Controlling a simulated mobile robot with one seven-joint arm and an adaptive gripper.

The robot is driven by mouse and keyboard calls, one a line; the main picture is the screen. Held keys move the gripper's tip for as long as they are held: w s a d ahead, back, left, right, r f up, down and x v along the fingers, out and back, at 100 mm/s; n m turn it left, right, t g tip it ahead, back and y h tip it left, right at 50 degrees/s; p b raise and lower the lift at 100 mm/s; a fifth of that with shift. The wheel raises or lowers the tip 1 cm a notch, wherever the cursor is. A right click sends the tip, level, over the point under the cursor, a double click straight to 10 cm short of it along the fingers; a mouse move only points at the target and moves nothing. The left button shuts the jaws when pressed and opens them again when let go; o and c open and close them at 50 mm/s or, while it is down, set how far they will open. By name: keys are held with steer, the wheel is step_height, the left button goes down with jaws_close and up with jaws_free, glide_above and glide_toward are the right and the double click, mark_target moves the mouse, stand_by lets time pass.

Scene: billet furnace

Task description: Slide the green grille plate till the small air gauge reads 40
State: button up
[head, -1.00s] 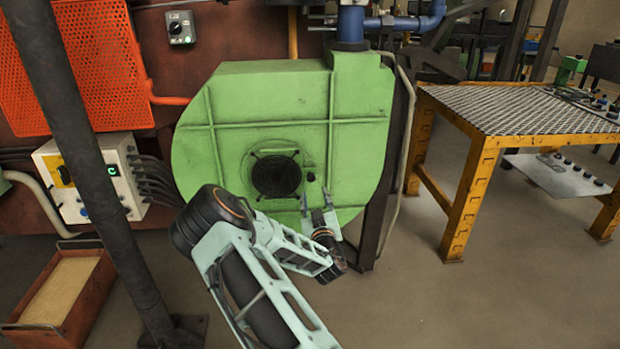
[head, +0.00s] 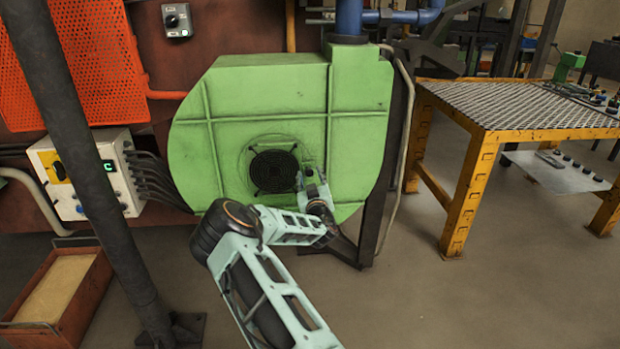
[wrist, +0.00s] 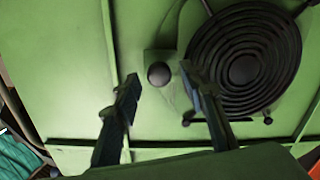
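The green blower housing (head: 230,100) stands ahead, with a round black grille (head: 274,171) on its face. The grille also shows at the upper right of the wrist view (wrist: 243,65). The green plate around it blends with the housing, so its edges are hard to tell. A small black round knob (wrist: 159,74) sits on a green tab left of the grille in the wrist view. My gripper (wrist: 161,80) is open, with one finger on each side of the knob in the picture; contact is not visible. In the head view my gripper (head: 308,182) is at the grille's lower right. I cannot make out an air gauge.
A yellow table (head: 520,110) with a mesh top stands at the right. A dark post (head: 88,160) and a control box (head: 85,175) with a green display are at the left. An orange bin (head: 65,290) stands on the floor. The floor at lower right is clear.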

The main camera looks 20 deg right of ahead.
steer(key=shift+w, duration=0.1)
steer(key=shift+c, duration=0.2)
jaws_close()
steer(key=s+d, duration=0.2)
steer(key=d, duration=0.6)
steer(key=shift+s+d+b, duration=0.25)
steer(key=shift+d+b, duration=0.1)
steer(key=shift+o, duration=0.2)
jaws_free()
steer(key=shift+s, duration=0.1)
